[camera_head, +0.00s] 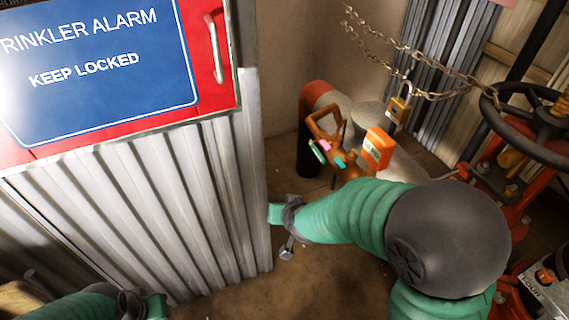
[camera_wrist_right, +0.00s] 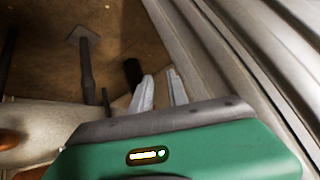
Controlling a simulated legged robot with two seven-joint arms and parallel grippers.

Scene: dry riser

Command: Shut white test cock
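I cannot make out a white test cock in either view. In the head view, an orange-brown valve assembly (camera_head: 338,150) stands behind my right arm. It carries small pink (camera_head: 325,146) and teal (camera_head: 339,163) handles and an orange tag (camera_head: 378,149). My right gripper (camera_wrist_right: 160,76) shows two grey fingers a little apart in the right wrist view, with nothing seen between them. My left gripper (camera_head: 150,305) is at the bottom left, fingers not visible.
A red cabinet (camera_head: 215,95) with a blue sign and a corrugated panel (camera_head: 160,200) fill the left. A chain (camera_head: 440,96) with a padlock (camera_head: 400,106) hangs at upper right beside a dark handwheel (camera_head: 535,120). Brown floor (camera_head: 330,275) is open below my right arm.

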